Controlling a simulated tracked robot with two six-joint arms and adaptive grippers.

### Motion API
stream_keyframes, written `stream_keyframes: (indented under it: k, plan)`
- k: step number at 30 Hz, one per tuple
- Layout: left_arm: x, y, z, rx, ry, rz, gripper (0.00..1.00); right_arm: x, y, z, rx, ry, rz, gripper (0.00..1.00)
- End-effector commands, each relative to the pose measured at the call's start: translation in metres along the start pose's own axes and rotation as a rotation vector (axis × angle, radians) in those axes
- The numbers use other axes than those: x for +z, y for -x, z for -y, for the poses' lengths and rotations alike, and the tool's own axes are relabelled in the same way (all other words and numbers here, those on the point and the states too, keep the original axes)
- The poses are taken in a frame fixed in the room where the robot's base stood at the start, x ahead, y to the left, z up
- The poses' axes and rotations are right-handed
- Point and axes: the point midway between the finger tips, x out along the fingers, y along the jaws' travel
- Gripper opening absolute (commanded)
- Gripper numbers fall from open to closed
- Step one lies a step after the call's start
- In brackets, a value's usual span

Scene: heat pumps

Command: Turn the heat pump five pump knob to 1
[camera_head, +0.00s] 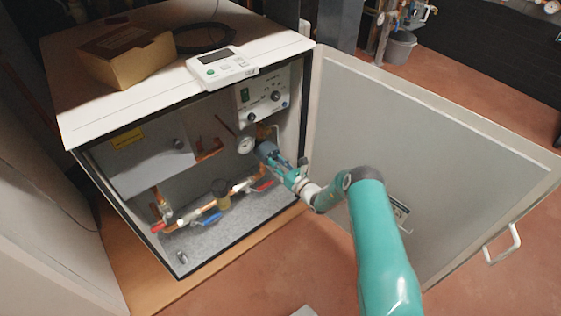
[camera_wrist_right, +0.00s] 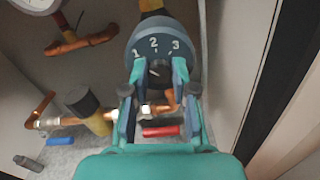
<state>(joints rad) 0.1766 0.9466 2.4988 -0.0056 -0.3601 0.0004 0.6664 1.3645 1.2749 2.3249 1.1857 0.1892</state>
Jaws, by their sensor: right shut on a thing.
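The heat pump (camera_head: 80,115) is a white cabinet with its front door open. The pump (camera_head: 265,149) is a grey-blue round body inside, at the right. In the right wrist view its face (camera_wrist_right: 157,36) shows the marks 1, 2 and 3. The small dark pump knob (camera_wrist_right: 158,70) sits at the centre of that face, below the marks. My right gripper (camera_wrist_right: 158,76) has its two teal fingers on either side of the knob and is shut on it. Which mark the knob points at I cannot tell. My left gripper is not in view.
Copper pipes with a blue valve handle (camera_head: 212,219) and a red one (camera_head: 262,186) run below the pump. A gauge (camera_head: 246,145) and a control panel (camera_head: 262,97) are close above. A cardboard box (camera_head: 125,55) lies on top.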

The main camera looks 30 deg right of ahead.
Motion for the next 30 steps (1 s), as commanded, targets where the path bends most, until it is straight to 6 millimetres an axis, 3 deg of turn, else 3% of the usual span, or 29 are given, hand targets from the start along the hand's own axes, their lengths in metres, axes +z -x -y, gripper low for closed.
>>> stream_keyframes:
  k: [1,5,6,10,22,30]
  plan:
    - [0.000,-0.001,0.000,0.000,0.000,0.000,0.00,-0.009,0.004,0.000,-0.005,-0.008,-0.019,0.00]
    - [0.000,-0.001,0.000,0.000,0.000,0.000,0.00,-0.009,0.004,0.000,-0.004,-0.009,-0.019,0.00]
    - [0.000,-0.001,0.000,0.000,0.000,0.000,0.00,-0.009,0.004,0.000,-0.004,-0.009,-0.018,0.33]
    - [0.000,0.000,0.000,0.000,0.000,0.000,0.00,-0.006,0.003,0.000,-0.003,-0.006,-0.013,0.51]
    - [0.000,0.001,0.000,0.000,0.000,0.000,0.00,-0.002,0.006,0.001,-0.002,-0.003,-0.007,0.51]
    - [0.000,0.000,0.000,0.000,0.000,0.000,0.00,-0.003,0.047,0.002,-0.005,-0.006,-0.009,0.51]
